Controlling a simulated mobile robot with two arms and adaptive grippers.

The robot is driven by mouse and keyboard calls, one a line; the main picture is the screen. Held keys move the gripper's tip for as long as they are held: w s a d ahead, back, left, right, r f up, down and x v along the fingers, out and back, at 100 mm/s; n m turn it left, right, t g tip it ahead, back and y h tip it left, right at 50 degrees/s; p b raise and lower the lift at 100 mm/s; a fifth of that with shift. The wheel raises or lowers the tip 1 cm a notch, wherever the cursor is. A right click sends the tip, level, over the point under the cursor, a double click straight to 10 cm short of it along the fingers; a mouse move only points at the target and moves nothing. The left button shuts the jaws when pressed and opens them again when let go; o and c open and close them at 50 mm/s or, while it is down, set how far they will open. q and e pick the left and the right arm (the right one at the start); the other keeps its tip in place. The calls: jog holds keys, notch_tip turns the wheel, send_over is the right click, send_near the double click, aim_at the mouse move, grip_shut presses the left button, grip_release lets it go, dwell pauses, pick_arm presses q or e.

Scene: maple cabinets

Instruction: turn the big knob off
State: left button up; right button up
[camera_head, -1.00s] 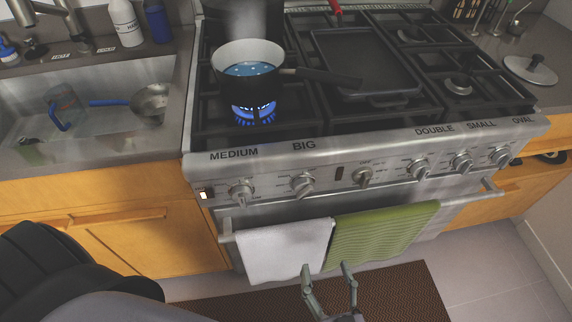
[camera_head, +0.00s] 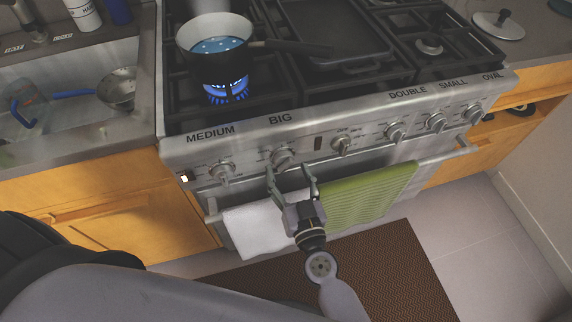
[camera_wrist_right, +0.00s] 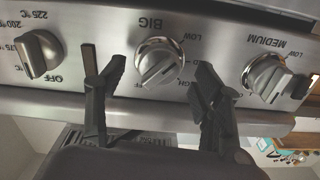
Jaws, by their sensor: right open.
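The big knob (camera_head: 283,157), a round metal knob under the label BIG, is on the stove's front panel. In the right wrist view the big knob (camera_wrist_right: 158,64) appears upside down, its grip ridge slanted from the OFF direction. My right gripper (camera_head: 289,170) is open just in front of and below it. In the wrist view the fingers of my right gripper (camera_wrist_right: 148,80) stand on either side of the knob, with gaps, not visibly touching it. My left gripper is not in view.
A blue flame (camera_head: 228,90) burns under a pot (camera_head: 215,45) of water at the front left. The medium knob (camera_head: 222,172) and oven knob (camera_head: 342,145) flank the big knob. White towel (camera_head: 250,232) and green towel (camera_head: 368,195) hang on the oven rail below.

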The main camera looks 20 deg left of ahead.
jog(key=shift+x, duration=1.2)
jog(key=shift+c, duration=0.5)
jog(key=c, duration=1)
